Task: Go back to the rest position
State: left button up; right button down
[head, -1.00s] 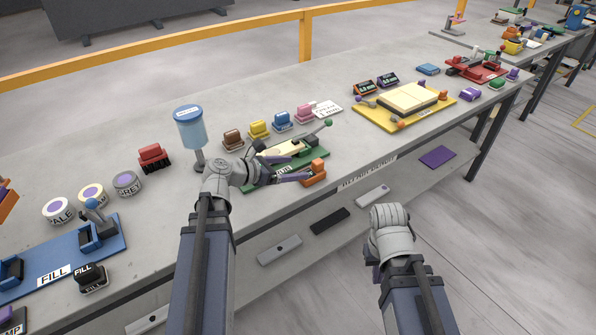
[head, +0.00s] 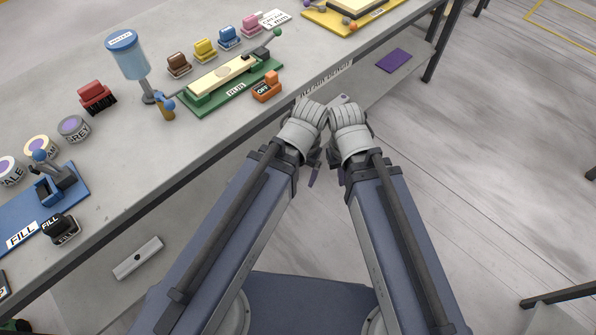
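My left gripper (head: 314,172) and my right gripper (head: 343,100) are close together in front of the bench's near edge, over the floor. Both arms reach forward from the bottom of the head view. The wrists hide most of both grippers; only small purple finger parts show, so I cannot tell whether they are open or shut. No held object shows at either one. The orange OFF block (head: 266,88) sits on the bench beside the green RUN board (head: 231,86), apart from my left gripper.
The grey bench (head: 130,165) runs diagonally across the upper left. A purple plate (head: 394,60) lies on the lower shelf.

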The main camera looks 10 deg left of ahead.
notch_tip(320, 180, up, 8)
jog(key=p, duration=0.8)
jog(key=shift+r, duration=0.15)
dwell(0.4)
